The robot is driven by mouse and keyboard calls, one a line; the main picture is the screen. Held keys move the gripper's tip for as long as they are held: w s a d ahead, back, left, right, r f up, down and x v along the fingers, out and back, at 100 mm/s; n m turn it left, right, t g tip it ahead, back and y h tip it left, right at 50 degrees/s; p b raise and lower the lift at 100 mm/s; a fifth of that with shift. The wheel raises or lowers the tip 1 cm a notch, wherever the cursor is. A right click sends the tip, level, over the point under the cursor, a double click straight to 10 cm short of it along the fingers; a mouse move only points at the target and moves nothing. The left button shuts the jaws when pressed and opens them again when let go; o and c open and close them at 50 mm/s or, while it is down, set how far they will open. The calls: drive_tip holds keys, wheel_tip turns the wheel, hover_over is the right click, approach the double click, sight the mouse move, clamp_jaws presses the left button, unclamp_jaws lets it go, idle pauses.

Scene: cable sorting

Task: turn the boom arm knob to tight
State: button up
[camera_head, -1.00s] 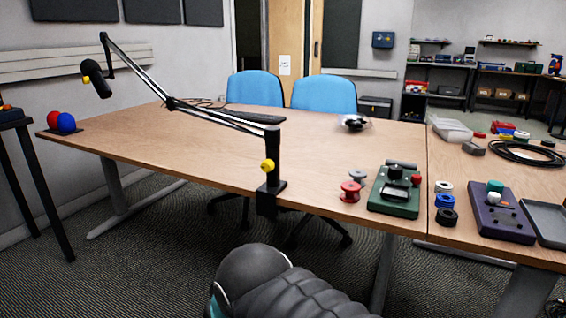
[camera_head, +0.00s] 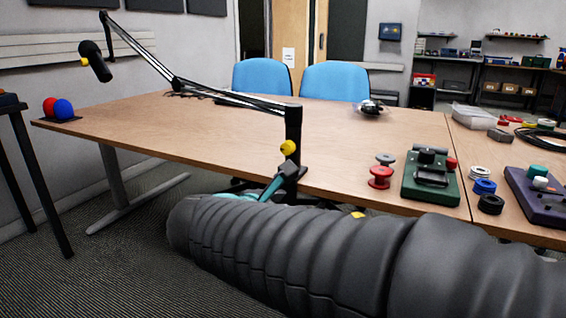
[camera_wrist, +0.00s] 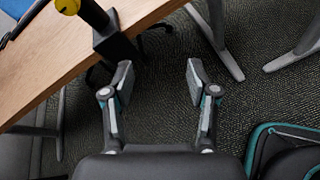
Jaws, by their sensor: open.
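The boom arm (camera_head: 225,95) is clamped to the near edge of the wooden table, with a microphone (camera_head: 96,62) at its far end. Its yellow knob (camera_head: 288,147) sits on the black upright post. The knob also shows in the wrist view, at the top left (camera_wrist: 68,6), partly cut off by the frame. My gripper (camera_wrist: 158,78) is open and empty, with its fingers spread below the table edge beside the black clamp (camera_wrist: 115,47).
The table (camera_head: 200,135) is mostly clear in the middle. A green device (camera_head: 432,178) and red spools (camera_head: 380,176) stand to the right of the post. Blue chairs (camera_head: 262,79) are behind the table. Red and blue balls (camera_head: 62,109) sit at the left corner.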

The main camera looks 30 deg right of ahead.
sight(285, 149)
drive_tip(key=w+a+r+n+t+h+b, duration=0.2)
drive_tip(key=w+a+r+n+t+h, duration=0.15)
drive_tip(key=w+r+n, duration=0.2)
drive_tip(key=shift+n+t+y, duration=0.25)
drive_tip(key=shift+n+y, duration=0.1)
drive_tip(key=shift+n, duration=0.1)
drive_tip(key=x, duration=0.9)
drive_tip(key=w+x, duration=0.1)
drive_tip(key=x, duration=0.3)
drive_tip(key=shift+a, duration=0.2)
clamp_jaws()
